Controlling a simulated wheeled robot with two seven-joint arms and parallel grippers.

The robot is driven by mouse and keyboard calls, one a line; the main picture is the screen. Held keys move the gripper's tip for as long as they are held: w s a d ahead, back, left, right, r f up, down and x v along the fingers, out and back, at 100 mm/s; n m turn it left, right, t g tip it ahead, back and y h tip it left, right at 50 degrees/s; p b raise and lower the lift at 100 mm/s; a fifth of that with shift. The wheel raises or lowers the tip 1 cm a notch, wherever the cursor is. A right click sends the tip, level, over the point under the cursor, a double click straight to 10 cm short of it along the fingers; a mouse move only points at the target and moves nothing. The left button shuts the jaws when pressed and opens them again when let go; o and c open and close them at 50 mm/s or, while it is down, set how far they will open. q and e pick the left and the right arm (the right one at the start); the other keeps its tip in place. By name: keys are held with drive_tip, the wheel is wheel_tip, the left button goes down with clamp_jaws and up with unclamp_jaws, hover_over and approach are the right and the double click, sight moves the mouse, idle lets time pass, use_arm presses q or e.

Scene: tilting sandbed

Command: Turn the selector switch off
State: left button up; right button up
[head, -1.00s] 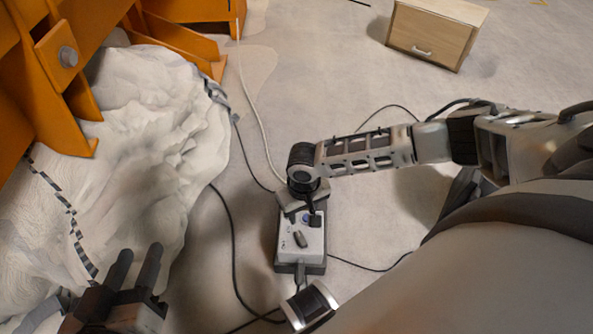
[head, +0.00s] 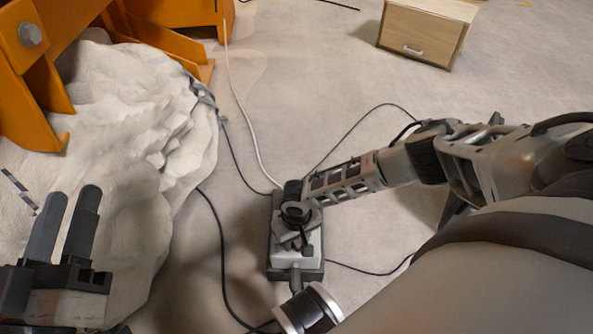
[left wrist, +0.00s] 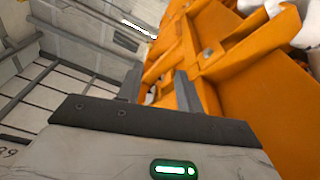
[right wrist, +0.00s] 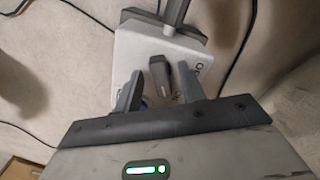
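The light grey control box (head: 284,258) stands on a dark base on the floor in the head view, partly covered by my right gripper (head: 298,240). In the right wrist view its top face (right wrist: 132,55) shows, with the dark selector switch (right wrist: 160,78) standing out of it. My right gripper (right wrist: 160,70) is open, one finger on each side of the switch in that view; I cannot tell whether they touch it. A blue part shows beside the left finger.
The white sandbed (head: 130,120) and its orange frame (head: 165,45) fill the left. A wooden cabinet (head: 425,35) stands at the back right. Black cables (head: 218,230) and a white cable (head: 245,120) lie around the box. The floor between box and cabinet is mostly clear.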

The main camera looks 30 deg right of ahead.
drive_tip(key=shift+f, duration=0.1)
clamp_jaws()
use_arm(q)
drive_tip(key=shift+r, duration=0.2)
